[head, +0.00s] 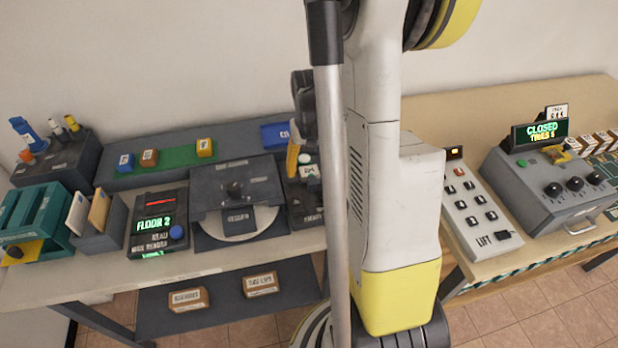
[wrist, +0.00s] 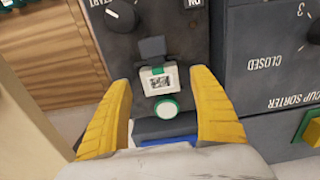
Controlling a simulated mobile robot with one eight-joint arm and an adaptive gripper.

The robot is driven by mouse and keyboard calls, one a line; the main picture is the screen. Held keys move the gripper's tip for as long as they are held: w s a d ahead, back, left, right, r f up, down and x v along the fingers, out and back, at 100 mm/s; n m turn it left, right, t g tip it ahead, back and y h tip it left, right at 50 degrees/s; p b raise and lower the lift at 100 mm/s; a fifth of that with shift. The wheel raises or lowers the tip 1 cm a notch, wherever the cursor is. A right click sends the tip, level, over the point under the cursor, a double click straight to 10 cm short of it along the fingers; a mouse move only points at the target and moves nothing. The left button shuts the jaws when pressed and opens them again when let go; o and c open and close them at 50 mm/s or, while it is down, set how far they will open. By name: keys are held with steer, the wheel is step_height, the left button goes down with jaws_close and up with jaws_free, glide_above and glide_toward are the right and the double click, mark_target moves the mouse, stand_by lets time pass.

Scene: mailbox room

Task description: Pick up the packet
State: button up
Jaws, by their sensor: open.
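My gripper (wrist: 159,84) is open in the wrist view, with one yellow finger on each side.
The dark device (wrist: 205,100) marked "CUP SORTER" stands close on the right in the wrist view. In the head view, a floor display (head: 155,225), a round-plate unit (head: 238,192) and envelopes (head: 98,210) crowd the table. Two tan boxes lie on the lower shelf (head: 225,304).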

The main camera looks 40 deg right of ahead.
steer(key=shift+f, duration=0.75)
steer(key=c, duration=1.3)
steer(key=shift+r, duration=0.15)
